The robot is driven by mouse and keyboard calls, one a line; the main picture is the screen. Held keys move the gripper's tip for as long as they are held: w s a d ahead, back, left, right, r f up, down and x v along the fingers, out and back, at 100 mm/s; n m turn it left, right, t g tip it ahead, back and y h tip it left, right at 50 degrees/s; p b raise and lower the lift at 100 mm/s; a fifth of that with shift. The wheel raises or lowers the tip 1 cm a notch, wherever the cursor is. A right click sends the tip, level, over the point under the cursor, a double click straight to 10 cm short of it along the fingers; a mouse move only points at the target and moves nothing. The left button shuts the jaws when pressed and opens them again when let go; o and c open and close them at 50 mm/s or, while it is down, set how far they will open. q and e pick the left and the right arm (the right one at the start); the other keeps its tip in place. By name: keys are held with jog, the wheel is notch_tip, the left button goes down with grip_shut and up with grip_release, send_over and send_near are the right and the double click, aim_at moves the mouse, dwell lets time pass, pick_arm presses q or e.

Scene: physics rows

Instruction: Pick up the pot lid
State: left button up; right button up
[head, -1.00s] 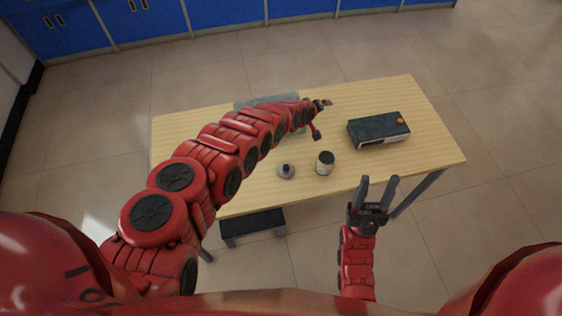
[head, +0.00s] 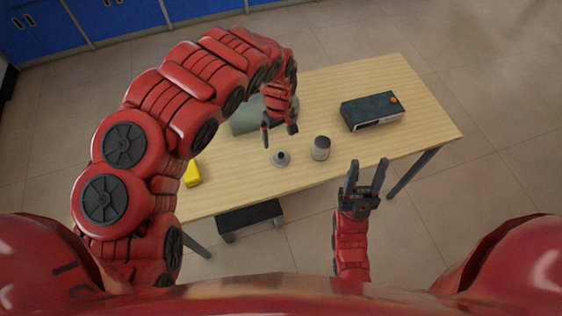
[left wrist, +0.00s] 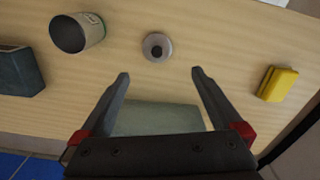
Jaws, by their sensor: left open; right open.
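The pot lid (head: 281,159) is a small grey disc with a dark knob, lying on the wooden table near its front edge. It also shows in the left wrist view (left wrist: 157,47), beyond the fingertips and roughly centred between them. My left gripper (head: 279,137) is open and empty above the table, just behind the lid and apart from it. Its two fingers show in the left wrist view (left wrist: 159,75). My right gripper (head: 366,170) is open and empty, in front of the table's front edge, with its fingers pointing toward the table.
A grey can (head: 320,148) stands just right of the lid. A dark box with an orange knob (head: 370,111) sits at the table's right. A yellow block (head: 192,173) lies at the left. A grey-green flat object (head: 245,122) lies behind my left gripper. The wooden table (head: 420,110) is otherwise clear.

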pick_arm(q)
jog(key=p, duration=0.2)
send_over(281, 155)
jog(key=f, duration=0.6)
jog(key=shift+a, duration=0.2)
jog(key=shift+a+f, duration=0.1)
jog(key=shift+f, duration=0.35)
jog(key=shift+d+f, duration=0.2)
jog(key=shift+f, duration=0.4)
jog(key=f, duration=0.3)
jog(key=shift+d+f+p, duration=0.15)
jog(key=shift+d+p, duration=0.1)
jog(key=shift+p, duration=0.05)
jog(key=shift+a+f, duration=0.2)
jog(key=shift+f, duration=0.15)
jog(key=c, duration=1.3)
jog(key=shift+o, duration=0.2)
